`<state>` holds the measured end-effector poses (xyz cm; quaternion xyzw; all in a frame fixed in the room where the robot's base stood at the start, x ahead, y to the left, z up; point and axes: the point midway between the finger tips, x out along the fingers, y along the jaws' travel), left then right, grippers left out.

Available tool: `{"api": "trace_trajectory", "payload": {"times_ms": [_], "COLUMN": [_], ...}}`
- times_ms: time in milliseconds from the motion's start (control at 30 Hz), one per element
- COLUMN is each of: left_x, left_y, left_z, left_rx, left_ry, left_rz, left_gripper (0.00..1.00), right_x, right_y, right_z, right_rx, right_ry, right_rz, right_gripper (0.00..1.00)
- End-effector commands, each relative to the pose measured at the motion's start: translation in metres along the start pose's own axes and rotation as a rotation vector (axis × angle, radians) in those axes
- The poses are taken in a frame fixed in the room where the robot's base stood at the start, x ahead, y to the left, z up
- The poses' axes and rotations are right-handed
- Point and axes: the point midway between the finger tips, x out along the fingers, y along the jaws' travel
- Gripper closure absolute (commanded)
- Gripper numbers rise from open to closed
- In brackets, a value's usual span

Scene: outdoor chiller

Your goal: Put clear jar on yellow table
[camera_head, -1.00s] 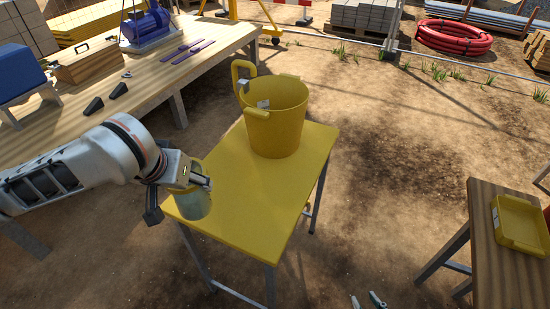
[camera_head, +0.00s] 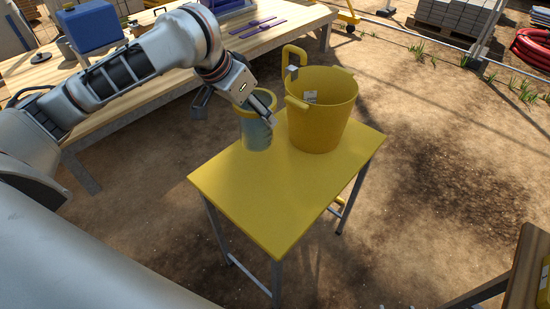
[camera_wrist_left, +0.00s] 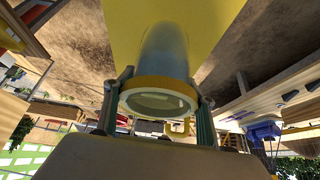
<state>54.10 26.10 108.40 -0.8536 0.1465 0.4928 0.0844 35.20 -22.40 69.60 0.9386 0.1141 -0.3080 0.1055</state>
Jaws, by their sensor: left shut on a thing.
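The clear jar (camera_head: 256,136) has a yellow rim and a bluish see-through body, and it is upright. My left gripper (camera_head: 263,104) is shut on it near the rim. In the left wrist view the jar (camera_wrist_left: 165,58) sits between the two fingers of the left gripper (camera_wrist_left: 157,108). The jar is at the far left edge of the yellow table (camera_head: 275,195), just left of the bucket. I cannot tell whether its base touches the tabletop. The table also shows behind the jar in the wrist view (camera_wrist_left: 215,25). My right gripper is not in view.
A large yellow bucket (camera_head: 322,125) with handles stands on the far part of the yellow table, close to the jar. The near part of the tabletop is clear. A wooden bench (camera_head: 125,108) with a blue box (camera_head: 90,27) stands behind on the left.

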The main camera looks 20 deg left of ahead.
Motion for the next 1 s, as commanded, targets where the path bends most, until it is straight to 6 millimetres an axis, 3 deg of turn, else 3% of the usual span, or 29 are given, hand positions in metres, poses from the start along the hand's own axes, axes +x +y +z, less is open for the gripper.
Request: {"api": "trace_trajectory", "payload": {"times_ms": [500, 1000], "left_x": [0.097, 0.147], "left_y": [0.001, 0.001], "left_z": [0.058, 0.085], "left_rx": [-0.004, -0.004], "left_ry": [-0.004, -0.002], "left_rz": [0.002, 0.001], "left_gripper": [0.85, 0.85], "right_x": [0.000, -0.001], "right_y": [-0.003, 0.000], "right_z": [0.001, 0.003], "right_rx": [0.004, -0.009], "right_ry": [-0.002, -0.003], "right_rz": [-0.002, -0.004], "right_gripper": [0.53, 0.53]}}
